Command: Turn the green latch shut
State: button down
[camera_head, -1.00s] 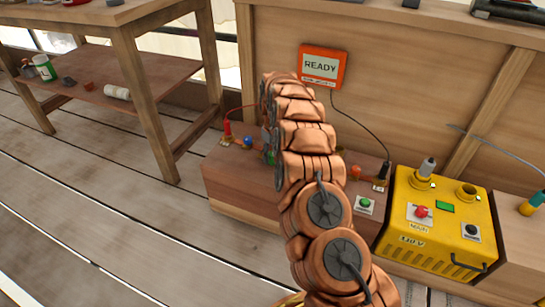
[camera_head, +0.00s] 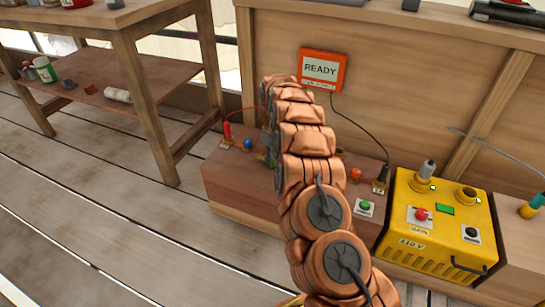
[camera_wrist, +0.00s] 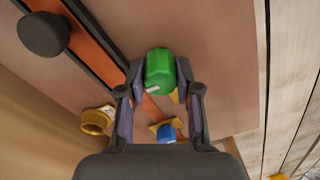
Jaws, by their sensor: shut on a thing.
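The green latch (camera_wrist: 160,72) is a rounded green piece in the wrist view, above an orange strip. My gripper (camera_wrist: 160,80) has one finger on each side of it and is shut on it. The latch's turning angle cannot be told clearly.
A blue knob (camera_wrist: 166,131), a yellow socket (camera_wrist: 97,120) and a dark round knob (camera_wrist: 43,33) are close by. A READY sign (camera_head: 320,69) hangs on the wall. A yellow box (camera_head: 437,225) stands at the right. Open floor lies to the left.

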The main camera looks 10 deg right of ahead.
jog(key=shift+r, duration=0.1)
jog(key=shift+r+m+p, duration=0.15)
jog(key=shift+m+p, duration=0.45)
jog(key=shift+p, duration=0.5)
jog(key=m+p, duration=0.2)
jog(key=p, duration=0.2)
jog(key=shift+r, duration=0.1)
jog(key=m+p, duration=0.5)
jog(key=p, duration=0.1)
jog(key=shift+m+p, duration=0.4)
jog(key=m+p, duration=0.5)
jog(key=shift+f+m+p, duration=0.15)
jog(key=shift+m+p, duration=0.55)
jog(key=shift+m, duration=0.25)
jog(key=shift+f+m+p, duration=0.15)
jog(key=shift+m+p, duration=0.55)
jog(key=shift+m, duration=0.25)
jog(key=c, duration=0.8)
grip_release()
